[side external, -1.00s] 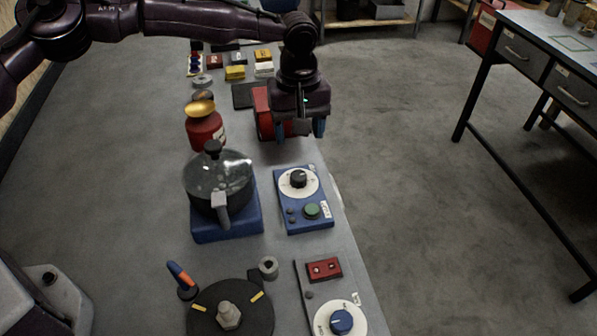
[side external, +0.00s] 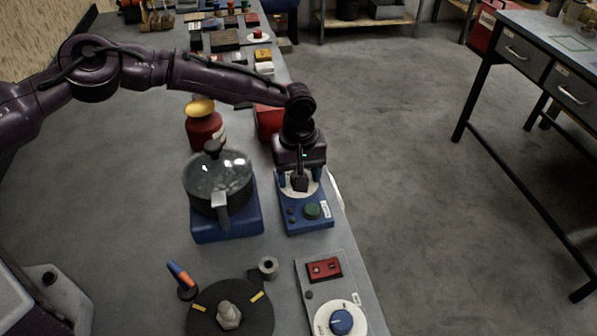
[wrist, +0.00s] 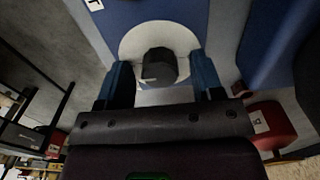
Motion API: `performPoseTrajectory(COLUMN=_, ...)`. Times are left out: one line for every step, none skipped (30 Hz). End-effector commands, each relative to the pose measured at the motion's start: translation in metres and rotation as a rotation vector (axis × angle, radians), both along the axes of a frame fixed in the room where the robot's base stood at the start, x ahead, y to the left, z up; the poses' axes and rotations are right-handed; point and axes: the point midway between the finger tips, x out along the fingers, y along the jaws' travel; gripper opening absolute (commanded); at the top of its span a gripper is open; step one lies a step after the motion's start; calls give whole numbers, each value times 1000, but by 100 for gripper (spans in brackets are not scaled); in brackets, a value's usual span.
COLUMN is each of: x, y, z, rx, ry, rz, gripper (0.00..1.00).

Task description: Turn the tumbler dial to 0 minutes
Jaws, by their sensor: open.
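The tumbler dial has a dark knob (wrist: 159,67) on a white disc (wrist: 190,35), mounted on a blue control box (side external: 292,221). In the side view the knob is mostly hidden under my gripper (side external: 300,178). My gripper is open and points down over the dial. In the wrist view the knob sits between the two blue fingers, with a visible gap on each side. The pointer and the minute marks are not readable. The tumbler (side external: 218,181), a clear-domed drum on a blue base, stands left of the control box.
A green button (side external: 312,211) is on the box's front part. A second panel with a blue knob (side external: 341,322) and red block (side external: 324,269) lies nearer. A red jar with a gold top (side external: 204,124) and a red box (side external: 268,121) stand behind. The bench's right edge is close.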

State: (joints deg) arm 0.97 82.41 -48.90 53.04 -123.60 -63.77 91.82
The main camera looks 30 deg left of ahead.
Motion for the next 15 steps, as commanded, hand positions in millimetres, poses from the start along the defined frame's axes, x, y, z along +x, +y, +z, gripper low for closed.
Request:
performPoseTrajectory(x=0, y=0, z=0, rx=0, ry=0, rz=0, gripper=54)
performPoseTrajectory(x=0, y=0, z=0, rx=0, ry=0, rz=0, gripper=47)
performPoseTrajectory(x=0, y=0, z=0, rx=0, ry=0, rz=0, gripper=38)
performPoseTrajectory(x=0, y=0, z=0, rx=0, ry=0, rz=0, gripper=31)
performPoseTrajectory(x=0, y=0, z=0, rx=0, ry=0, rz=0, gripper=24)
performPoseTrajectory(x=0, y=0, z=0, rx=0, ry=0, rz=0, gripper=15)
performPoseTrajectory(x=0, y=0, z=1, rx=0, ry=0, rz=0, gripper=11)
performPoseTrajectory(x=0, y=0, z=1, rx=0, ry=0, rz=0, gripper=11)
performPoseTrajectory(x=0, y=0, z=1, rx=0, ry=0, rz=0, gripper=11)
performPoseTrajectory(x=0, y=0, z=1, rx=0, ry=0, rz=1, gripper=11)
performPoseTrajectory(x=0, y=0, z=1, rx=0, ry=0, rz=2, gripper=12)
performPoseTrajectory(x=0, y=0, z=1, rx=0, ry=0, rz=6, gripper=12)
performPoseTrajectory(x=0, y=0, z=1, rx=0, ry=0, rz=9, gripper=12)
performPoseTrajectory(x=0, y=0, z=1, rx=0, ry=0, rz=14, gripper=12)
performPoseTrajectory(x=0, y=0, z=1, rx=0, ry=0, rz=21, gripper=12)
